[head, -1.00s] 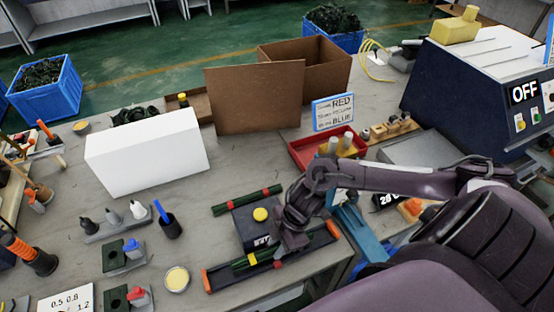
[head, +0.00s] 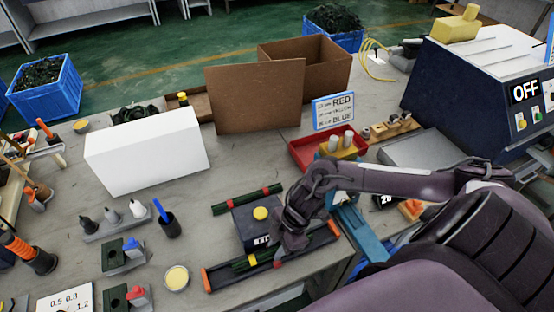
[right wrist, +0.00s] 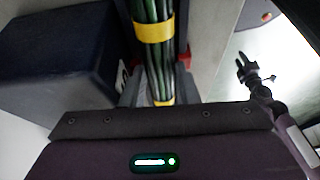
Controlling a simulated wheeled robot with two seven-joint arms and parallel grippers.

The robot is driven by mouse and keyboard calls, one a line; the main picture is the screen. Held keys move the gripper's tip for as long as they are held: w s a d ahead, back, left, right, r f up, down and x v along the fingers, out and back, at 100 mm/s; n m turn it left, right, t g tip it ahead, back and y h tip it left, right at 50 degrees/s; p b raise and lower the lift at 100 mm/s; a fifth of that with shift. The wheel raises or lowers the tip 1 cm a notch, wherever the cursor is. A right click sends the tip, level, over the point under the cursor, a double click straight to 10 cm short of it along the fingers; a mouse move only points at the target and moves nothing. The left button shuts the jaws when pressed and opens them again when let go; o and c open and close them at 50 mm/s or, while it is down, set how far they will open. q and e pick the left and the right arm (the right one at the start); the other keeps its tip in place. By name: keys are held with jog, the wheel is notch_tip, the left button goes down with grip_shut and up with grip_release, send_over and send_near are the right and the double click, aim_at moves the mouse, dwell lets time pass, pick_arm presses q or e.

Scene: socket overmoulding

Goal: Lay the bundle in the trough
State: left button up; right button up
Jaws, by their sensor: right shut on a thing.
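The bundle (head: 245,263) is a set of green cables with yellow bands. It also shows in the right wrist view (right wrist: 153,60), running straight out between my right gripper's fingers. My right gripper (head: 284,250) is shut on it, and hides its right part in the head view. The trough (head: 222,278) is a long dark channel with orange ends on the near table edge. The bundle lies along the trough's line, in it or just above it; I cannot tell which. A dark shape like my left gripper (right wrist: 254,74) shows small in the right wrist view, its opening unclear.
A dark box (head: 245,222) with a yellow button stands close behind the trough. Another green bundle with red bands (head: 247,200) lies behind that box.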

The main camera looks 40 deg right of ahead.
jog(key=shift+f, duration=0.4)
jog(key=o, duration=1.1)
jog(key=shift+s+r, duration=0.1)
jog(key=shift+r, duration=0.05)
jog(key=shift+w+d+r, duration=0.25)
jog(key=shift+r, duration=0.25)
jog(key=v, duration=0.6)
jog(key=shift+s+d+r, duration=0.1)
jog(key=shift+s+r, duration=0.2)
jog(key=shift+r, duration=0.1)
jog(key=shift+s+f, duration=0.1)
jog(key=shift+s, duration=0.1)
jog(key=shift+s, duration=0.1)
